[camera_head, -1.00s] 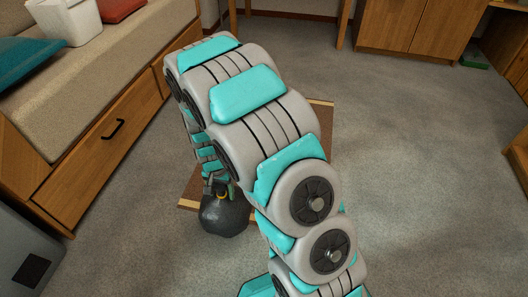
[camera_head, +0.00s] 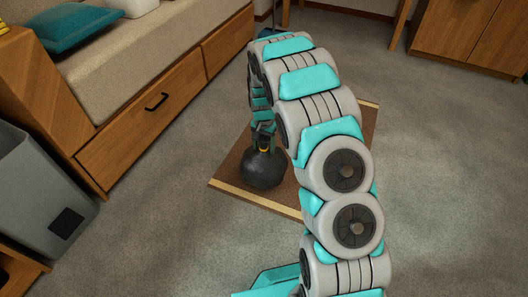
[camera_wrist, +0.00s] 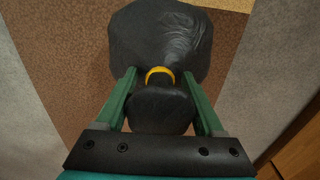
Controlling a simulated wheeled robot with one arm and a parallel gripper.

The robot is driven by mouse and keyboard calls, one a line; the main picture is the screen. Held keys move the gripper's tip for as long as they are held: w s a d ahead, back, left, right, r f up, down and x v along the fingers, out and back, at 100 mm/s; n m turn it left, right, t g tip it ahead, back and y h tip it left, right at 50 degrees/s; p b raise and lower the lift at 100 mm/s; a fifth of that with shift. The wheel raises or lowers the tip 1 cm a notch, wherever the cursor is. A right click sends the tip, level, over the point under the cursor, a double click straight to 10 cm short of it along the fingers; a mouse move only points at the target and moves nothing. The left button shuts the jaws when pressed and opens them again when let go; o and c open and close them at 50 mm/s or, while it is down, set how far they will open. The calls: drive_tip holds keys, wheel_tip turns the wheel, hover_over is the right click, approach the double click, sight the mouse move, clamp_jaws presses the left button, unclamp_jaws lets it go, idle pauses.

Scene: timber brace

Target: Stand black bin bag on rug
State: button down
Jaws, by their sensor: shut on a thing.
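The black bin bag (camera_head: 264,170) is a round dark sack with a yellow tie at its neck. It is upright and appears over the near left part of the brown rug (camera_head: 229,172), which has pale end strips. My gripper (camera_head: 264,142) is above the bag and shut on its neck. In the wrist view the green fingers of my gripper (camera_wrist: 160,90) are on either side of the bag's neck, by the yellow tie, with the bag (camera_wrist: 160,45) beyond. I cannot tell whether the bag's base touches the rug. My arm hides part of the rug.
A beige bench with wooden drawers (camera_head: 150,120) runs along the left. A grey bin (camera_head: 40,190) stands at the lower left. A wooden cabinet (camera_head: 470,35) is at the back right. The grey carpet (camera_head: 440,170) on the right is clear.

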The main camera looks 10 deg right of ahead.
drive_tip(key=shift+w+d+f, duration=0.1)
drive_tip(key=shift+w, duration=0.15)
wheel_tip(320, 180, down, 3)
drive_tip(key=shift+f+b, duration=0.2)
drive_tip(key=shift+b, duration=0.15)
unclamp_jaws()
